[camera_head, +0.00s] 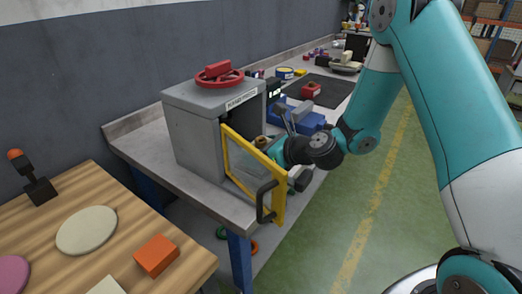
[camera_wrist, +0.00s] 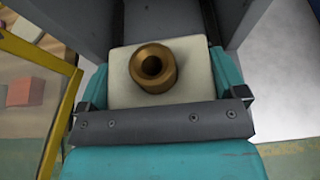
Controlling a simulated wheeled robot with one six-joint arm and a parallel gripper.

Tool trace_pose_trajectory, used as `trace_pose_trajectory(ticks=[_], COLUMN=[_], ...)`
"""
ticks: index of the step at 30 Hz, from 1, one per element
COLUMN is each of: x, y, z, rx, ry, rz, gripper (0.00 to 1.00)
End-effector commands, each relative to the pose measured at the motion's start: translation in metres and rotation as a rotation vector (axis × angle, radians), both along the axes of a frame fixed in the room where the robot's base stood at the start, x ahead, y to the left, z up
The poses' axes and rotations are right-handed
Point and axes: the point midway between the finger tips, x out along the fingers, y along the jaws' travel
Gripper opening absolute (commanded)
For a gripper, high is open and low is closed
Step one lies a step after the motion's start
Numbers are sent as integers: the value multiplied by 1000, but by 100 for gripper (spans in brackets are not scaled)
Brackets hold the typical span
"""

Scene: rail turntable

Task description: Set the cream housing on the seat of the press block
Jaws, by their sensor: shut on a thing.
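The cream housing (camera_wrist: 196,88) is a pale block with a brass, ring-shaped piece (camera_wrist: 153,67) on top. In the wrist view it sits between the teal fingers of my gripper (camera_wrist: 160,82), which is shut on it. A grey box-shaped press (camera_head: 194,132) with a red handwheel (camera_head: 218,76) stands on the bench. In the head view my gripper (camera_head: 268,150) is at its open front, partly behind the yellow-framed door (camera_head: 277,206). Grey walls flank the housing in the wrist view. The seat is hidden, so I cannot tell whether the housing touches it.
The yellow door stands open beside my arm, its black handle (camera_head: 265,201) outward. A blue vise (camera_head: 298,118) and a dark mat (camera_head: 318,90) lie farther along the bench. A wooden table (camera_head: 100,205) with an orange block (camera_head: 156,256) is in front. The green floor at right is open.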

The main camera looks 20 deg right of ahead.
Motion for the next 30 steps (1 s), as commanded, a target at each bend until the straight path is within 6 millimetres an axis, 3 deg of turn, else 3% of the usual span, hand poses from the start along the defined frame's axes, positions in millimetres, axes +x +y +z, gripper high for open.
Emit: trace_pose_trajectory(ticks=[8,9,10,20,30], x=[1,1,1,-6,-56], y=[0,0,0,-6,-43], z=[-3,-3,-3,-2,24], rx=[1,1,1,-1,1], ry=[-3,-3,-3,1,0], rz=[-1,-1,-1,-3,-8], gripper=[44,93,99,100,100])
